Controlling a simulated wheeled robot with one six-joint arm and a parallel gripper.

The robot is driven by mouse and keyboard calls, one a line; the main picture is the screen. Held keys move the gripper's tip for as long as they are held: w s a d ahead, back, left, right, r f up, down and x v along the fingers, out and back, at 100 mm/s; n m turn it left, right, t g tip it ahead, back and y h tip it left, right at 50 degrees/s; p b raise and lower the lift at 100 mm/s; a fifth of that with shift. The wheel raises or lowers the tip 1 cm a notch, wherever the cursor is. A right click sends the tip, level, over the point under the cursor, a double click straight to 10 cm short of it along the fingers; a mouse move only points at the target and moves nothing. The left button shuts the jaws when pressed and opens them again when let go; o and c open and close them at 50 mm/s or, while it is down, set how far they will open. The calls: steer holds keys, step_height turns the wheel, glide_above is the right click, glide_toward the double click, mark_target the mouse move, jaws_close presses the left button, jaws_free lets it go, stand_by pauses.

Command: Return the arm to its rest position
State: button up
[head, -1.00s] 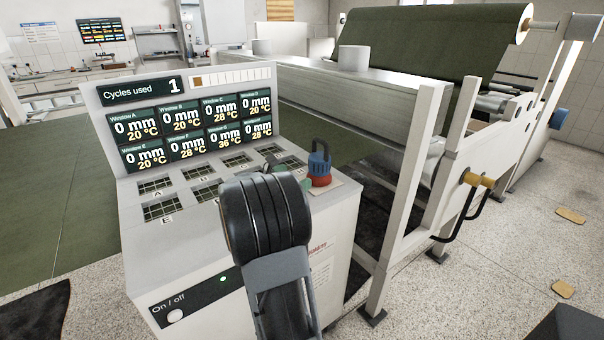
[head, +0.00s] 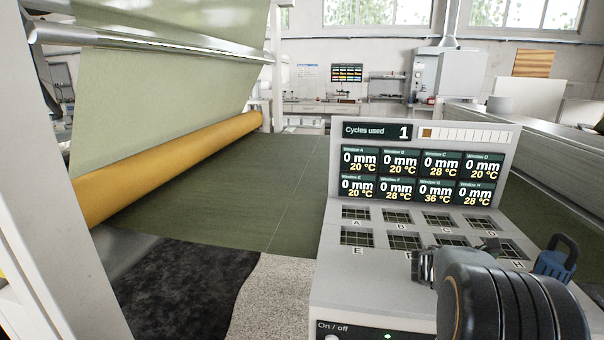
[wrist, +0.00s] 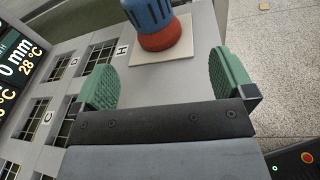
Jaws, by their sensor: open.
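My gripper shows in the wrist view (wrist: 167,88) with its two green pads wide apart and nothing between them. It is over the console top, close to a blue-and-red device (wrist: 156,25) that stands on a pale square plate just beyond the pads. In the head view my dark ribbed arm covers the lower right and hides much of the gripper. The blue part of the device (head: 555,262) shows to the right of the arm. The console (head: 345,285) carries a display panel (head: 417,165) reading "Cycles used 1" and several grid windows marked with letters.
A green sheet (head: 230,190) runs behind the console, with a yellow roller (head: 165,165) at left. A white machine frame post (head: 55,190) stands at far left. A metal machine (head: 545,150) is at right. Speckled floor (head: 275,300) lies left of the console.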

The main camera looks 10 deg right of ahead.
steer(key=s+a+r+m+t+y+p, duration=0.2)
steer(key=a+m+y+p, duration=0.2)
steer(key=a, duration=0.8)
steer(key=s+a+r+m+t+y+p, duration=0.2)
steer(key=a+m+y+p, duration=0.2)
steer(key=a+y, duration=0.3)
steer(key=s+a+r+m+t+y+p, duration=0.2)
steer(key=a+m+y+p, duration=0.2)
steer(key=a, duration=1.2)
steer(key=shift+s+a+r+m+t+y, duration=0.35)
steer(key=shift+m+y, duration=0.35)
steer(key=shift+m, duration=0.4)
steer(key=shift+d, duration=0.1)
